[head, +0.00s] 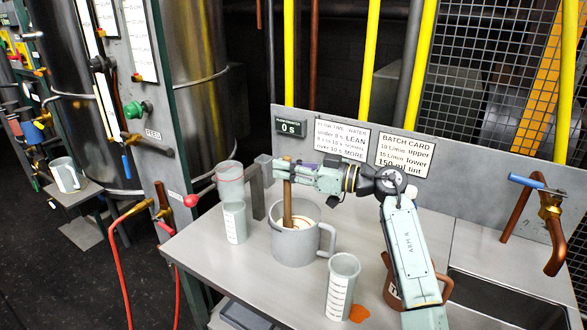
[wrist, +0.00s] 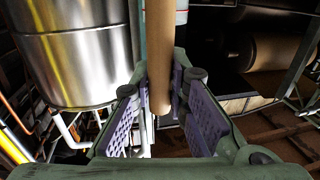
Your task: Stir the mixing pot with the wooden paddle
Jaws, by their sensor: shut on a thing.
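The grey mixing pot (head: 297,247) stands upright on the metal bench, with its handle to the right. The wooden paddle (head: 288,207) stands nearly upright with its lower end inside the pot, where pale contents with a brown swirl show. The lower tip of the paddle is hidden in the pot. My gripper (head: 283,172) is above the pot, shut on the upper part of the paddle. In the wrist view the paddle (wrist: 160,50) runs between the two purple-padded fingers.
A graduated beaker (head: 342,288) stands front right of the pot beside an orange patch (head: 359,313). A brown jug (head: 397,290) sits partly behind my arm. A display (head: 290,127) reads 0 s.

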